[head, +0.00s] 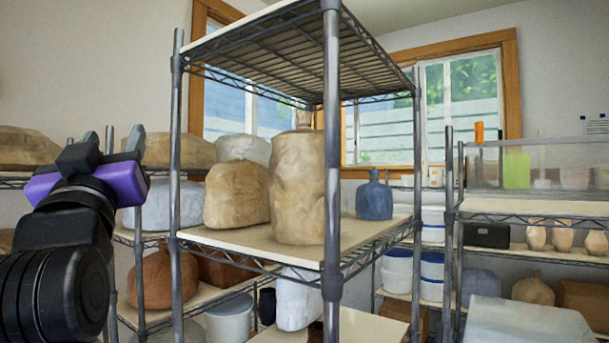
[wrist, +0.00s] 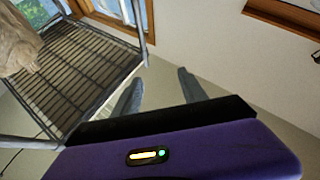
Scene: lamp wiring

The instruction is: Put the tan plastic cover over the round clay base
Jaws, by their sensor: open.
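Two tan, wrinkled, plastic-like shapes stand on the middle shelf of the near rack in the head view: a tall one (head: 297,187) and a lower, wider one (head: 236,194). I cannot tell which is the cover. A round reddish-brown clay-like lump (head: 162,280) sits on a lower shelf behind; whether it is the clay base is unclear. My gripper (head: 122,140) is raised at the left, open and apart from these shapes. In the wrist view my gripper (wrist: 159,92) has its fingers spread with nothing between them. A tan shape (wrist: 18,40) shows at that view's left edge.
The near rack's metal posts (head: 332,150) and wire upper shelf (head: 265,50) frame the middle shelf. A blue bottle (head: 374,198) stands at its back right. More racks with pots line the walls. A white covered shape (head: 530,322) is at the lower right.

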